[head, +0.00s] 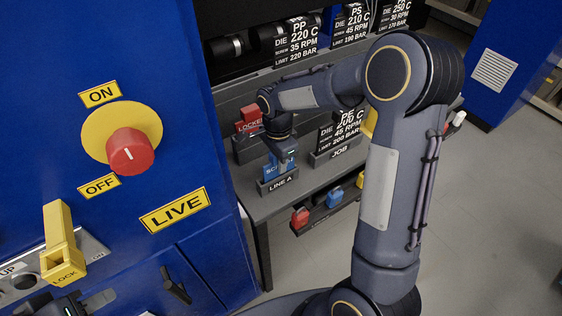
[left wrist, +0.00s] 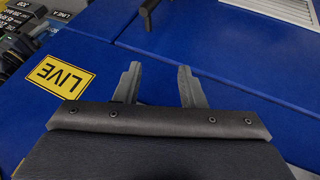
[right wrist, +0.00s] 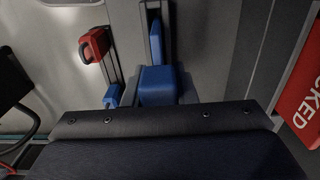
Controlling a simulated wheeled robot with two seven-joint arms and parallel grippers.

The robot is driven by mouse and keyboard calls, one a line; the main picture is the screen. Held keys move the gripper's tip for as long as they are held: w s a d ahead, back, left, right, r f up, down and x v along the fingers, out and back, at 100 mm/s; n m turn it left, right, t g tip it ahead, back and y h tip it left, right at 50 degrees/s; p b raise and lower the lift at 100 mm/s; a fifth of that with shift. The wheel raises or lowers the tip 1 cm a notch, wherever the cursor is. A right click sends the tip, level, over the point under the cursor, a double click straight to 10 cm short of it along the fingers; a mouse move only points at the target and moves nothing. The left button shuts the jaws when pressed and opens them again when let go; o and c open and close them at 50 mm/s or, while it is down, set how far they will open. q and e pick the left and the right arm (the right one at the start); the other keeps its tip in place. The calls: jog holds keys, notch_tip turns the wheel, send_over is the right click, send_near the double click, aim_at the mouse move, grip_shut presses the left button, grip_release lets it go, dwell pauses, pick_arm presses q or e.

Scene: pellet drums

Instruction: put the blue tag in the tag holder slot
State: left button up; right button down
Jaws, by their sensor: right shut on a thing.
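The blue tag (head: 279,169) is upright at the tag holder marked LINE A (head: 278,184) on the grey shelf. Its lower edge meets the holder, but I cannot tell how deep it sits in the slot. My right gripper (head: 284,152) is shut on the tag from above, and the fingers partly cover its lettering. My left gripper (left wrist: 158,82) is open and empty in front of the blue cabinet, at the lower left of the head view.
A red LOCKED tag (head: 248,118) stands behind the LINE A holder. A black JOB card (head: 338,132) stands to its right. Red (head: 300,217), blue (head: 334,197) and yellow pieces sit along the shelf's front rail. The blue cabinet (head: 120,200) with a red knob (head: 130,152) is at left.

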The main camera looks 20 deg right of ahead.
jog(key=shift+s+a+r, duration=0.1)
jog(key=shift+r, duration=0.1)
jog(key=shift+a, duration=0.15)
jog(key=shift+f, duration=0.1)
jog(key=shift+f+b, duration=0.3)
jog(key=shift+f, duration=0.2)
pick_arm(q)
jog(key=shift+a+f, duration=0.25)
jog(key=shift+f, duration=0.15)
pick_arm(e)
jog(key=c, duration=1.2)
grip_release()
pick_arm(q)
jog(key=shift+r, duration=0.1)
pick_arm(e)
jog(key=shift+o, duration=0.2)
jog(key=shift+r, duration=0.15)
